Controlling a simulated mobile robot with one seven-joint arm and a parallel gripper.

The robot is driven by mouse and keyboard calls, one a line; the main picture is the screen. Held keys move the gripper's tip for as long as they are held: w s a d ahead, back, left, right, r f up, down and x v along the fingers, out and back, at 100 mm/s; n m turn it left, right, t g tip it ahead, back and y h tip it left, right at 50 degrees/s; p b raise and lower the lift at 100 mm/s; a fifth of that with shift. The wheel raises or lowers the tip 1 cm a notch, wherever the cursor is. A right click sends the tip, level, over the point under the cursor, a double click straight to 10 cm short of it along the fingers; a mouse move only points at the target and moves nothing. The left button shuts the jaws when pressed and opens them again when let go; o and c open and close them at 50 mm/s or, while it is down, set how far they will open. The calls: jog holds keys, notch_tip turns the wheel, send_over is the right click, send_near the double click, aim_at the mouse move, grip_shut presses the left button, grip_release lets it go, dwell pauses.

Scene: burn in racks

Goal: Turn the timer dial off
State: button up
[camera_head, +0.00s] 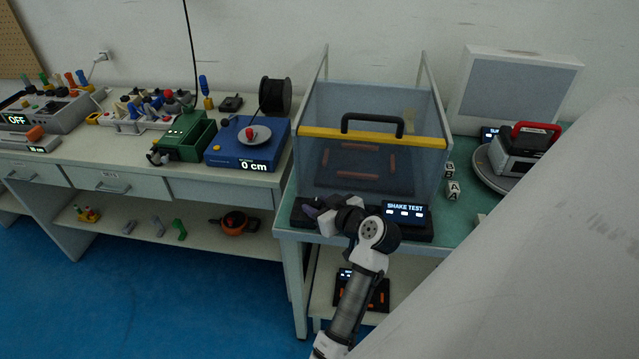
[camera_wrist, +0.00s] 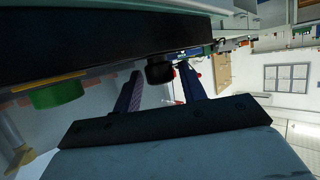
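The timer dial appears to be the black round knob (camera_wrist: 160,72) on the dark front panel (camera_wrist: 95,40) of a device in the wrist view. My gripper (camera_wrist: 161,72) is open, with one finger on each side of the knob near the fingertips. Small gaps seem to show on both sides, so the fingers do not look closed on it. In the head view my gripper (camera_head: 318,210) is at the left front of the black base with the "SHAKE TEST" display (camera_head: 405,210). The dial is hidden there. Its pointer setting cannot be read.
A green button (camera_wrist: 57,93) sits on the same panel, beside a yellow strip. A clear box with a yellow bar (camera_head: 425,142) stands above the base. Lettered dice (camera_head: 453,190) lie to the right. A blue scale (camera_head: 225,152) is on the left bench.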

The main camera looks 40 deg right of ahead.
jog(key=shift+o, duration=0.7)
jog(key=d+b+v, duration=0.1)
jog(key=b+v, duration=0.1)
jog(key=v, duration=1.1)
jog(key=shift+s+a+r+b, duration=0.2)
jog(key=shift+s+a+b, duration=0.2)
jog(key=shift+a, duration=0.05)
